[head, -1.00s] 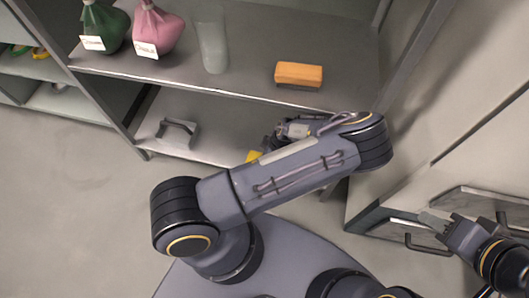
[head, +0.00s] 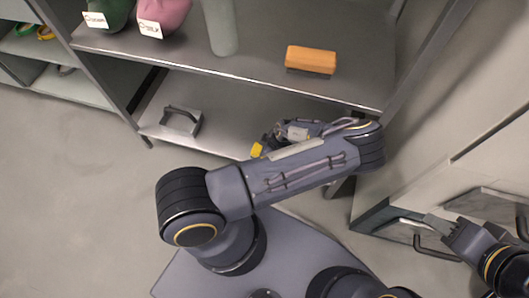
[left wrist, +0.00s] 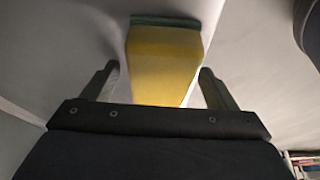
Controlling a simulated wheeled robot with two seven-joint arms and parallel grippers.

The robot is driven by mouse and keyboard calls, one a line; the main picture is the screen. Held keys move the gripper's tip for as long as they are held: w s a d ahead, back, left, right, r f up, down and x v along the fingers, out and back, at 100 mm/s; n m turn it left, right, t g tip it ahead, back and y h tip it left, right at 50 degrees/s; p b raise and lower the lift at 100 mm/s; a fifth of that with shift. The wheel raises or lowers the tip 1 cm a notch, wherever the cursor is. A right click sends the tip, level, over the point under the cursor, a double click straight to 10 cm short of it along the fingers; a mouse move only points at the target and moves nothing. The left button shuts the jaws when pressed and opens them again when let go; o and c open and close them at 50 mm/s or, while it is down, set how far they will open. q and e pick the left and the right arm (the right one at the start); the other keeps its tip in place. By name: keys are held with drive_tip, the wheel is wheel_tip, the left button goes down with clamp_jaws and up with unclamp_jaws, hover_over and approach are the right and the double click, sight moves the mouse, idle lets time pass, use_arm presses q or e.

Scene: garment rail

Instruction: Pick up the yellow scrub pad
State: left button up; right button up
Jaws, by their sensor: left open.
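The yellow scrub pad (left wrist: 163,62) has a dark green layer along its far edge. In the left wrist view it lies between the two fingers of my left gripper (left wrist: 160,70), with a visible gap on each side. That gripper is open. In the head view a small yellow part of the pad (head: 257,150) shows at the lower shelf, beside my left gripper (head: 268,139); my forearm hides the rest. My right gripper (head: 432,221) is at the right, far from the pad; its finger gap cannot be made out.
The lower shelf (head: 225,118) also carries a grey metal holder (head: 181,120). On the shelf above are an orange block-like brush (head: 311,60), a grey-green cylinder (head: 220,25) and tagged green and pink bags. The upper shelf edge runs above my left forearm. Handled panels stand at right.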

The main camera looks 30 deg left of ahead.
use_arm(q)
drive_tip(key=shift+f+b, duration=0.2)
drive_tip(key=shift+b, duration=0.1)
drive_tip(key=c, duration=1.1)
drive_tip(key=shift+o, duration=0.2)
drive_tip(key=shift+r, duration=0.1)
drive_tip(key=shift+r+p, duration=0.2)
drive_tip(key=shift+p, duration=0.2)
wheel_tip(320, 180, up, 4)
drive_tip(key=shift+s+d+p, duration=0.1)
drive_tip(key=shift+p, duration=1.1)
drive_tip(key=s+d+r+p, duration=0.5)
drive_tip(key=s+d+r, duration=0.2)
drive_tip(key=s, duration=0.4)
drive_tip(key=shift+s+d+r, duration=0.25)
drive_tip(key=shift+d+r, duration=0.05)
drive_tip(key=shift+r, duration=0.6)
